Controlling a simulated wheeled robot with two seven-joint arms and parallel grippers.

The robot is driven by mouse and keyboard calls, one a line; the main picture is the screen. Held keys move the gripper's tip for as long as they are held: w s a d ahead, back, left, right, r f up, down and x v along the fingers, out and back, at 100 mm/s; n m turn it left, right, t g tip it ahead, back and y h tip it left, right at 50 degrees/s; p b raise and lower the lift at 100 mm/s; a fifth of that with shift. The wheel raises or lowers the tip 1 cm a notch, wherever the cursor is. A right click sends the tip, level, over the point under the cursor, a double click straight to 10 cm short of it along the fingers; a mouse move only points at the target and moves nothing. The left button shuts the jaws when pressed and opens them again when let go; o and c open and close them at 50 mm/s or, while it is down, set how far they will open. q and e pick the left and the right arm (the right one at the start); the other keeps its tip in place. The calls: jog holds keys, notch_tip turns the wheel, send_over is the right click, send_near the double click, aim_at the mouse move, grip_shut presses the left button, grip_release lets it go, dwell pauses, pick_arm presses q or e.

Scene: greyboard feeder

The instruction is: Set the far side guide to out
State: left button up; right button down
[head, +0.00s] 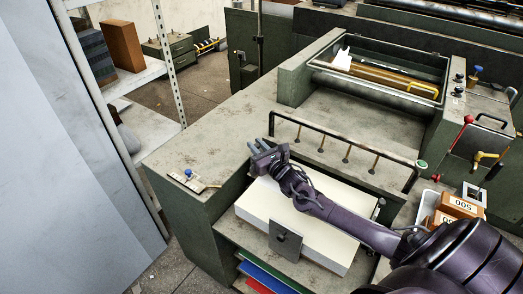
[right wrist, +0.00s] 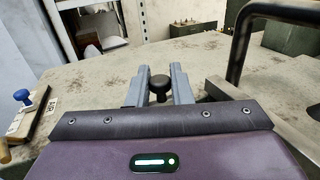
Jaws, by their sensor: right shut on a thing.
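My right gripper (head: 262,147) reaches over the far edge of the white board stack (head: 262,205). In the right wrist view its two grey fingers (right wrist: 157,88) are closed around a round black knob (right wrist: 159,84), which stands upright between them. This appears to be the knob of the far side guide; the guide's plate is hidden behind my gripper. A grey plate with a dark knob, a near side guide (head: 286,240), stands against the near side of the stack. My left gripper is not in view.
A black bar (head: 340,143) runs just behind my gripper and also rises at the right of the wrist view (right wrist: 238,45). A blue-knobbed part (head: 188,174) lies on the machine top at left. White bins (head: 430,205) stand at right.

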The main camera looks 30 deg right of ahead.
jog(key=shift+w+a, duration=0.3)
jog(key=shift+w, duration=0.35)
jog(key=c, duration=1.7)
grip_release()
jog(key=shift+d, duration=0.1)
jog(key=o, duration=0.3)
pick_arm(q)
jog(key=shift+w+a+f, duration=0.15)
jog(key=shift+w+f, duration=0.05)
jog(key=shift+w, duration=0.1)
pick_arm(e)
jog(key=shift+o, duration=0.2)
jog(key=shift+s, duration=0.15)
jog(key=shift+s+f, duration=0.1)
jog(key=shift+s, duration=0.15)
jog(key=s+b, duration=0.1)
jog(key=s, duration=0.6)
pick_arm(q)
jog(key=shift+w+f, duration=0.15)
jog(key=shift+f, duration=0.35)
